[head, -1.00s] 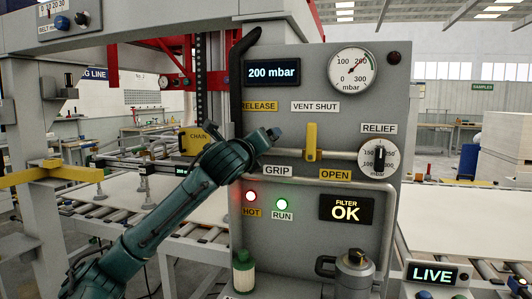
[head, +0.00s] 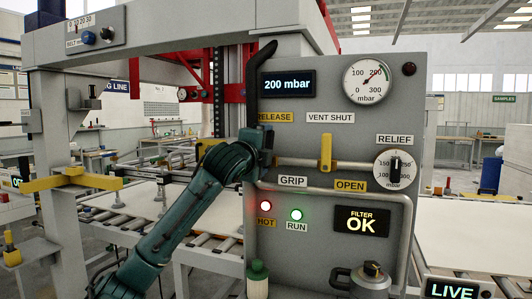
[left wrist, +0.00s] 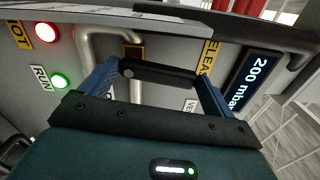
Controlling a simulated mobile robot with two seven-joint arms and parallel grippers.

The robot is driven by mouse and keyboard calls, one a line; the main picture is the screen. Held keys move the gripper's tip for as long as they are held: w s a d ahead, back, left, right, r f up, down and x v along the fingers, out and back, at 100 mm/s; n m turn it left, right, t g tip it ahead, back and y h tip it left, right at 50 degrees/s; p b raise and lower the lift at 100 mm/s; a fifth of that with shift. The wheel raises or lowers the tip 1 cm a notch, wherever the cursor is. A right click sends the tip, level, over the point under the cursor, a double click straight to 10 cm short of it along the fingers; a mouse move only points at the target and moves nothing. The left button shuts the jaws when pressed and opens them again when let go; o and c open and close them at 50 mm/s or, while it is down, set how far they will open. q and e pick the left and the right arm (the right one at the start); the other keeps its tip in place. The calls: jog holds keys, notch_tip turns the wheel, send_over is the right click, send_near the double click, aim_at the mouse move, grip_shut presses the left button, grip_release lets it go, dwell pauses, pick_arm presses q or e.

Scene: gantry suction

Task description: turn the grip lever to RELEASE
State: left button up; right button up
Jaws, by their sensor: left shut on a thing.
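The grey control panel (head: 330,230) fills the right middle of the head view. A yellow RELEASE label (head: 274,117) sits above a white GRIP label (head: 292,181) at its left. My left gripper (head: 264,142) is at the panel's left edge, between those labels. In the left wrist view its blue fingers (left wrist: 155,74) are shut on a black handle bar, the grip lever (left wrist: 158,71). The gripper hides the lever in the head view, so I cannot tell its exact angle. The display (head: 287,84) reads 200 mbar. My right gripper is not in view.
A yellow vent lever (head: 326,152) stands upright right of the gripper. A relief knob (head: 395,169) is further right. A black bent pipe (head: 252,95) runs up the panel's left edge. A grey pipe (head: 330,194) crosses below, by the lamps.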

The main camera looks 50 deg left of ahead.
pick_arm(q)
jog(key=shift+s+a+r+n, duration=0.1)
jog(key=shift+s+a+n, duration=0.05)
jog(key=shift+n, duration=0.45)
jog(key=o, duration=1.1)
jog(key=shift+o, duration=0.2)
jog(key=b+v, duration=0.4)
jog(key=v, duration=0.9)
jog(key=shift+b, duration=0.4)
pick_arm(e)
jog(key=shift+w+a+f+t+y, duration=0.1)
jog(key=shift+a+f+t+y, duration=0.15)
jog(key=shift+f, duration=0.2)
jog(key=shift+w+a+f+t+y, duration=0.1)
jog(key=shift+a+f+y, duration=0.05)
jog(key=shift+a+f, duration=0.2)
